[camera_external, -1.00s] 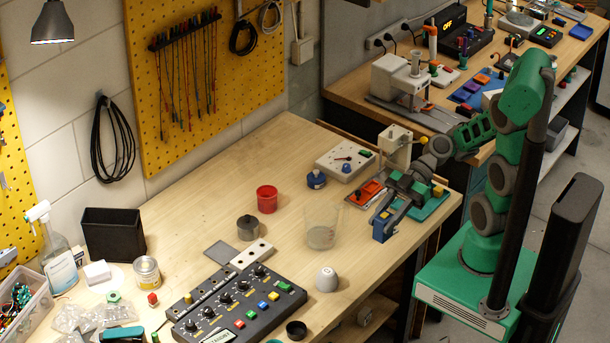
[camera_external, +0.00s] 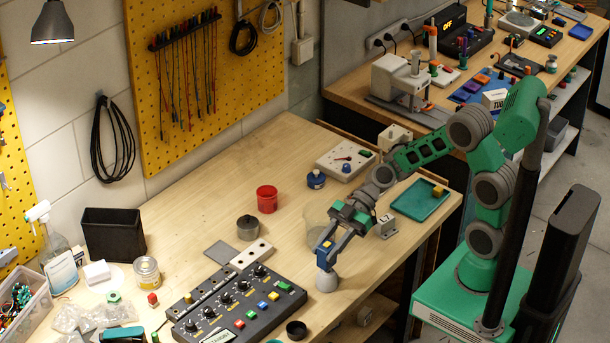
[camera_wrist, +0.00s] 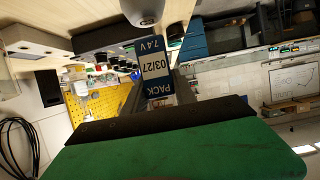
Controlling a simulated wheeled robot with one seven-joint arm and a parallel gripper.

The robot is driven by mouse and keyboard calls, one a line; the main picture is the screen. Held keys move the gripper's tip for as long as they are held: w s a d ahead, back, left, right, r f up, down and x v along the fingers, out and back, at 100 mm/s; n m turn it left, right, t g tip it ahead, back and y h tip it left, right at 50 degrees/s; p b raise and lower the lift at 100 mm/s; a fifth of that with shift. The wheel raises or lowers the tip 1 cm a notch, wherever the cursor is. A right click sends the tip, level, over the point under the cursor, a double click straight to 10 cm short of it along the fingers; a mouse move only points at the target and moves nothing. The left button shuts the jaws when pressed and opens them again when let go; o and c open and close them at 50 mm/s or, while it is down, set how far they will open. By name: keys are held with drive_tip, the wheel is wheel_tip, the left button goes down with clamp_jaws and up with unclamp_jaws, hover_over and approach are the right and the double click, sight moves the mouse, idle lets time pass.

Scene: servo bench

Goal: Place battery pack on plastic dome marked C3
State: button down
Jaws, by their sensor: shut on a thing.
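My gripper (camera_external: 330,243) is shut on the blue battery pack (camera_external: 325,260), above the plastic dome (camera_external: 326,282) near the bench's front edge. In the wrist view the pack (camera_wrist: 155,68) shows a label with "PACK", "03/27" and "7.4V". The pale grey dome (camera_wrist: 143,11) shows at the top edge of the wrist view, just beyond the pack's end. I cannot tell whether pack and dome touch. No C3 mark is readable on the dome.
A black control box (camera_external: 240,310) lies to the left, and a black ring (camera_external: 296,330) in front. A pale grey piece (camera_external: 386,228) and a teal tray (camera_external: 408,211) with a yellow cube are to the right.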

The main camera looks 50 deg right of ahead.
drive_tip(key=shift+f, duration=1.2)
drive_tip(key=shift+f, duration=0.1)
drive_tip(key=c, duration=1)
unclamp_jaws()
drive_tip(key=shift+r, duration=0.2)
drive_tip(key=s+d+r+m+t+h, duration=0.1)
drive_tip(key=d+m+h, duration=0.3)
drive_tip(key=d, duration=0.5)
drive_tip(key=s+d+r+m+t+h, duration=0.1)
drive_tip(key=s+d+m+h, duration=0.1)
drive_tip(key=d+m+h, duration=0.3)
drive_tip(key=s+d+r+m+t+h, duration=0.1)
drive_tip(key=d+m+h, duration=0.3)
drive_tip(key=d+m, duration=0.4)
drive_tip(key=shift+s+d+r+m+t+h, duration=0.1)
drive_tip(key=shift+d+r+m+t, duration=0.1)
drive_tip(key=shift+d, duration=0.8)
drive_tip(key=shift+s+d+r+m+t+h, duration=0.1)
drive_tip(key=shift+d+r+t, duration=0.05)
drive_tip(key=shift+d, duration=0.85)
drive_tip(key=shift+s+d+r+m+t+h, duration=0.1)
drive_tip(key=shift+d+r+t, duration=0.1)
drive_tip(key=shift+d, duration=0.8)
